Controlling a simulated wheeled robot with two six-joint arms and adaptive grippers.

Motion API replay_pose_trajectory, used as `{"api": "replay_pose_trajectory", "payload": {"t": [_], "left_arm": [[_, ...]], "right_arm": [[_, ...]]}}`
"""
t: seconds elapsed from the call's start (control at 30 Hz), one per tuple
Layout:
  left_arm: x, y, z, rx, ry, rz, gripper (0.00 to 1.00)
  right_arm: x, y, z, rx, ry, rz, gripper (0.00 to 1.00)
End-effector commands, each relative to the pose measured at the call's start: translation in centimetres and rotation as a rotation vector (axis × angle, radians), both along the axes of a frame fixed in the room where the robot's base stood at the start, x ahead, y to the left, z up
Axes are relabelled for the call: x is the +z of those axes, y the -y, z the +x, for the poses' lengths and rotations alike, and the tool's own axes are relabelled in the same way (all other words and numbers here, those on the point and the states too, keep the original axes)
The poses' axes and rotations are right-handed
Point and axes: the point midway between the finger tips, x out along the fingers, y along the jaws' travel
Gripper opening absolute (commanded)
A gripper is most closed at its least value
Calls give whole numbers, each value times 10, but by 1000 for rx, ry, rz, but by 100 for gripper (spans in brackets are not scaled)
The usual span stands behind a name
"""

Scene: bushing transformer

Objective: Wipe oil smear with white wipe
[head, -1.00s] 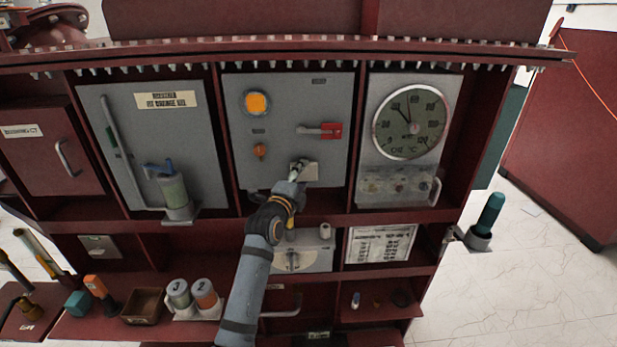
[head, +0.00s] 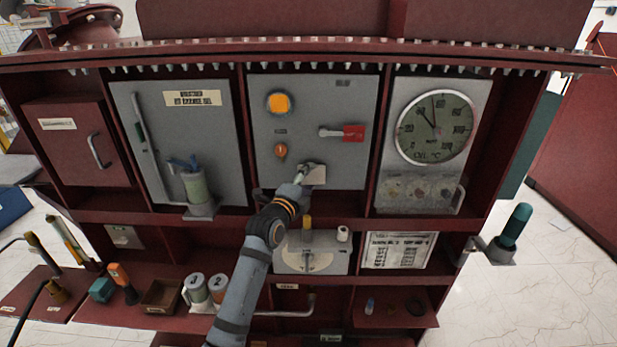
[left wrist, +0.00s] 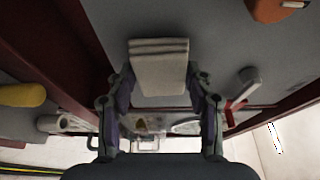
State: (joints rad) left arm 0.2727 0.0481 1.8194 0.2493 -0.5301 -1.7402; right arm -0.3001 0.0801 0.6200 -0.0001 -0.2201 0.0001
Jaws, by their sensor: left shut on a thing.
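The white wipe (left wrist: 158,65) is a folded pale pad between the fingers of my left gripper in the left wrist view. In the head view, the wipe (head: 317,176) shows in front of the lower middle of the grey centre panel. My left gripper (head: 302,175) is shut on it; I cannot tell whether the wipe touches the panel. Brownish blotches (head: 418,193) on a pale strip below the round dial look like the oil smear, to the right of the gripper and apart from it. My right gripper is not in view.
The centre panel has an orange button (head: 278,102), an orange knob (head: 281,151) and a red-handled switch (head: 352,132). A handle (head: 459,199) stands beside the strip. Below is a grey box (head: 290,262) with a yellow knob. Two numbered mugs (head: 217,287) stand on the lower shelf.

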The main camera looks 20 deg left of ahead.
Motion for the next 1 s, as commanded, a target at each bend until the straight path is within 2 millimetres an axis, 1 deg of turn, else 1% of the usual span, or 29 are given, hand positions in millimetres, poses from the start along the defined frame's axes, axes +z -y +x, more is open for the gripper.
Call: {"api": "replay_pose_trajectory", "payload": {"t": [0.1,0.3,0.4,0.5,0.77,1.0], "left_arm": [[2,4,-14,0,-1,-1,2],[1,11,-37,0,-1,-1,2],[1,13,-45,0,0,0,2],[1,13,-48,1,0,0,2],[1,14,-49,1,0,0,2],[1,20,-70,0,1,-2,2]], "right_arm": [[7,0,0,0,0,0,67],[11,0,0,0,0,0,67],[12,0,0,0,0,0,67],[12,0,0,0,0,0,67],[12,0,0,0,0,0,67],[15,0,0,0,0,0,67]]}}
